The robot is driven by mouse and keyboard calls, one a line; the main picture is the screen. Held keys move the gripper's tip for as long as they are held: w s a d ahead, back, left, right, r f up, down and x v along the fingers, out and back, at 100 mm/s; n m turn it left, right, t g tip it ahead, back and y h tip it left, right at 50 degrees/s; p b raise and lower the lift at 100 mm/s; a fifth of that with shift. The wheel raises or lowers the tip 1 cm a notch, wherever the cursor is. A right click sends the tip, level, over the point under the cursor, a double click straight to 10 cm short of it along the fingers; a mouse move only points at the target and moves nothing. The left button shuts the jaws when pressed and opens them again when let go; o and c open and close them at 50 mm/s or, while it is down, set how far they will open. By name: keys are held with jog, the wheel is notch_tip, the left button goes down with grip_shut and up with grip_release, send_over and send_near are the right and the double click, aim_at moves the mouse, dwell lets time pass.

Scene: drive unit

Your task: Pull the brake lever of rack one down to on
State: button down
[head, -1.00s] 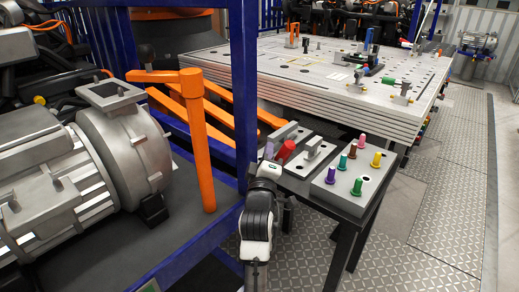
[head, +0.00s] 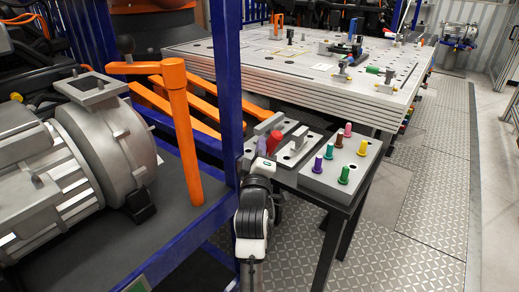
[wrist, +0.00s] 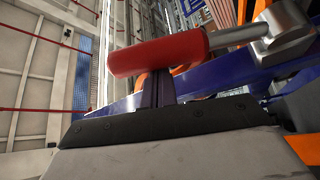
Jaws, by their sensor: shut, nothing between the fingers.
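A red grip (wrist: 158,52) on a silver lever arm (wrist: 285,32) crosses the upper wrist view, roughly level; I take it as the brake lever. In the head view a red cylinder (head: 274,142), seemingly the same grip, shows just beyond my gripper (head: 262,146), beside the blue rack post. My gripper's dark, purple-tinted fingers (wrist: 152,88) are shut with nothing between them. No on or off marking is readable.
The blue rack post (head: 227,90) stands close left of my gripper. An orange upright handle (head: 184,135) and a grey motor (head: 60,165) are on the rack. A small bench with a block of coloured pegs (head: 338,182) lies right. The patterned floor (head: 420,220) is clear.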

jog(key=shift+d+f, duration=0.1)
jog(key=shift+f, duration=0.05)
jog(key=s+d+f+m+h+b, duration=0.1)
jog(key=f+m+h+b, duration=0.3)
jog(key=b, duration=0.8)
jog(key=s+d+f+m+g+h+b, duration=0.1)
jog(key=s+d+f+m+h+b, duration=0.1)
jog(key=f+m+h+b, duration=0.3)
jog(key=s+d+f+m+h+b, duration=0.1)
jog(key=d+f+m+h+b, duration=0.2)
jog(key=m+b, duration=0.8)
jog(key=shift+s+f+g+h+b, duration=0.3)
jog(key=shift+f+h+b, duration=0.45)
jog(key=shift+b, duration=4.45)
jog(key=shift+w+f, duration=0.1)
